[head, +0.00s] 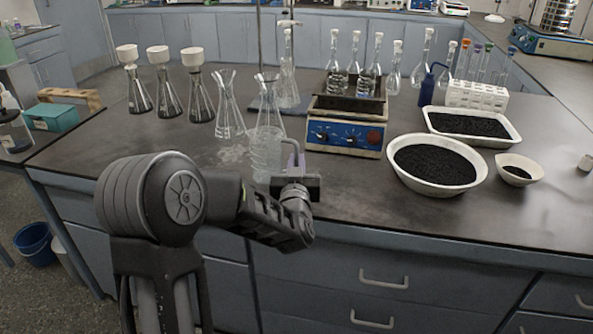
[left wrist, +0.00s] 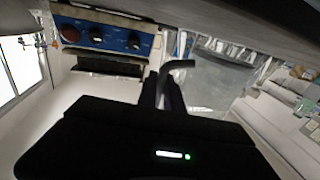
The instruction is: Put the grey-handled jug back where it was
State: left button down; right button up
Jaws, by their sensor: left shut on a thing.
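The clear jug (head: 264,158) is near the front edge of the bench, left of the blue-fronted heating unit. Its grey handle (head: 297,151) is on its right side. My left gripper (head: 294,172) is shut on this handle. In the left wrist view the two fingers (left wrist: 163,90) close around the dark grey handle (left wrist: 178,65), with the clear jug body (left wrist: 212,72) to the right. The jug looks upright; I cannot tell whether its base touches the bench. My right gripper is not in view.
The heating unit (head: 345,135) stands close to the right of the jug. A clear conical flask (head: 228,110) and several funnel-topped flasks stand behind left. A white bowl of black grains (head: 436,188) is at right. The bench front (head: 130,160) at left is bare.

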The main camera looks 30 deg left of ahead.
pick_arm(q)
jog(key=shift+f, duration=1)
jog(key=shift+f, duration=0.1)
jog(key=c, duration=1.9)
grip_release()
jog(key=shift+f+b, duration=0.15)
jog(key=shift+b, duration=0.15)
jog(key=shift+c, duration=0.2)
jog(key=o, duration=0.5)
jog(key=shift+c, duration=0.2)
jog(key=shift+r, duration=0.2)
